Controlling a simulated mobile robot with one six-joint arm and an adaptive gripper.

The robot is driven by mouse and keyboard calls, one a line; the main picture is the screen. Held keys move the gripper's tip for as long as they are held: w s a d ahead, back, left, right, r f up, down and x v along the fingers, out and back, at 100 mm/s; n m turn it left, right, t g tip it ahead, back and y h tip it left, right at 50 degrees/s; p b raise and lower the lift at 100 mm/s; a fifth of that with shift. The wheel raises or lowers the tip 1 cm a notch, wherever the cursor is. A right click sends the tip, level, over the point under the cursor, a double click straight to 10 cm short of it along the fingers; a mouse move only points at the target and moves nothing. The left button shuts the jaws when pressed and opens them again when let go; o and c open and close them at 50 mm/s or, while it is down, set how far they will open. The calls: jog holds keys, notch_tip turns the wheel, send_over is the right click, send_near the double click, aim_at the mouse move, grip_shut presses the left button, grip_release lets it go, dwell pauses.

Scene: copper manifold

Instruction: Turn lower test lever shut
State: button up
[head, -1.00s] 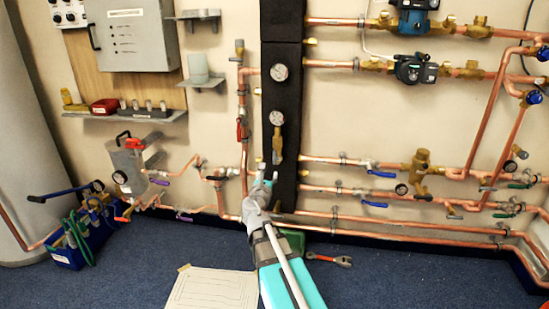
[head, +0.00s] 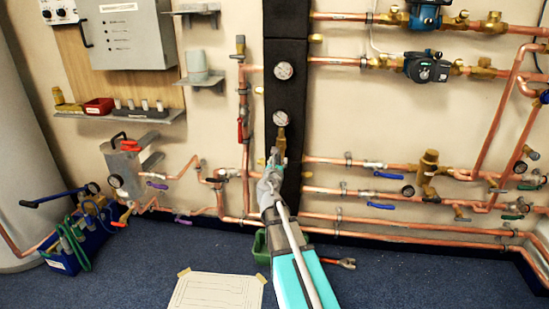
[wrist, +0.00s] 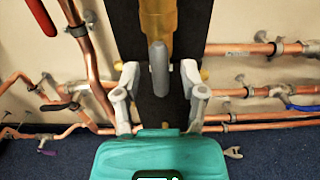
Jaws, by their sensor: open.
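On the black vertical board, a brass test fitting (head: 281,137) hangs under the lower round gauge (head: 283,118). In the wrist view the brass body (wrist: 158,20) is large at the top, and a grey lever (wrist: 159,68) points straight down from it. My gripper (wrist: 160,76) is open, with one finger on each side of the lever and a visible gap at both sides. Whether the fingers are level with it in depth I cannot tell. In the head view my gripper (head: 274,158) is just below the fitting and hides the lever.
Copper pipes (head: 400,227) run along the wall right and left of the board. A red-handled valve (head: 240,130) is on the left riser, also in the wrist view (wrist: 42,16). A green box (head: 260,246) and red-handled pliers (head: 340,263) are on the blue floor.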

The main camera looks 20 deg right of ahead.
jog(key=shift+x, duration=0.85)
jog(key=shift+c, duration=0.3)
grip_shut()
jog(key=shift+a, duration=0.15)
